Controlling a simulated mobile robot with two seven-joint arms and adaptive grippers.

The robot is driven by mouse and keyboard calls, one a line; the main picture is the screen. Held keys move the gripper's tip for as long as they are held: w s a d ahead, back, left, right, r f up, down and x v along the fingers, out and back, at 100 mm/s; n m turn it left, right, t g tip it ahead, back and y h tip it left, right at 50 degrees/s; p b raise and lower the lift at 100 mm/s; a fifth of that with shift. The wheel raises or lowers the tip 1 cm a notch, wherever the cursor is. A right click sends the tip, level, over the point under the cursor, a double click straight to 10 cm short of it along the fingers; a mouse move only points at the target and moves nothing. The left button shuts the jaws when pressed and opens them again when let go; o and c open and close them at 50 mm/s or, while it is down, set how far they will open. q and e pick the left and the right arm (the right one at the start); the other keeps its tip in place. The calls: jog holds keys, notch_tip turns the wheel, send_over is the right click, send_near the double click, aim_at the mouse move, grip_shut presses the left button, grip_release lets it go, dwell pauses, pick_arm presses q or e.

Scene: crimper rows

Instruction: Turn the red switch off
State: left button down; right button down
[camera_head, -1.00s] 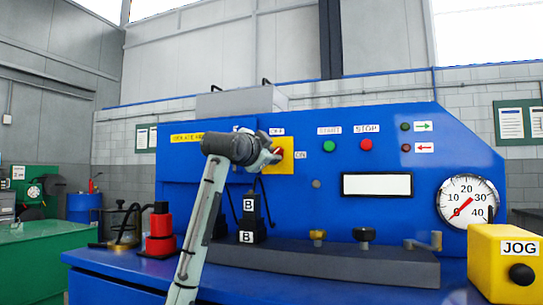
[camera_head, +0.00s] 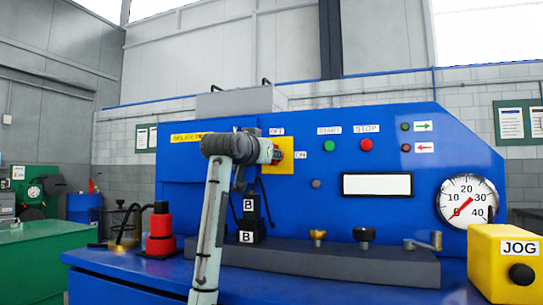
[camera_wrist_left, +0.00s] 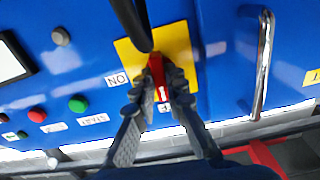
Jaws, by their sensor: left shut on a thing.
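The red switch (camera_wrist_left: 156,68) sits on a yellow plate (camera_wrist_left: 181,42) on the blue machine panel. In the left wrist view my left gripper (camera_wrist_left: 162,82) has one finger on each side of the switch and is shut on it. A white mark on the switch lies toward a partly hidden label (camera_wrist_left: 172,105) at the plate's edge. In the head view the plate (camera_head: 286,166) has an OFF label (camera_head: 277,131) above it and an ON label (camera_head: 301,155) to its right. My left gripper (camera_head: 276,154) covers most of the switch there. My right gripper is not in view.
A green START button (camera_head: 329,146) and red STOP button (camera_head: 366,144) are to the right. A handle bar (camera_wrist_left: 264,65) stands out near the plate in the wrist view. Black blocks marked B (camera_head: 249,207) stand below. A yellow JOG box (camera_head: 505,262) is at right.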

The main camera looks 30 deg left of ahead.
pick_arm(q)
jog(key=shift+n, duration=0.4)
jog(key=c, duration=1.6)
grip_release()
jog(key=shift+o, duration=0.2)
jog(key=v, duration=1.2)
jog(key=shift+s+f, duration=0.1)
jog(key=shift+f, duration=0.05)
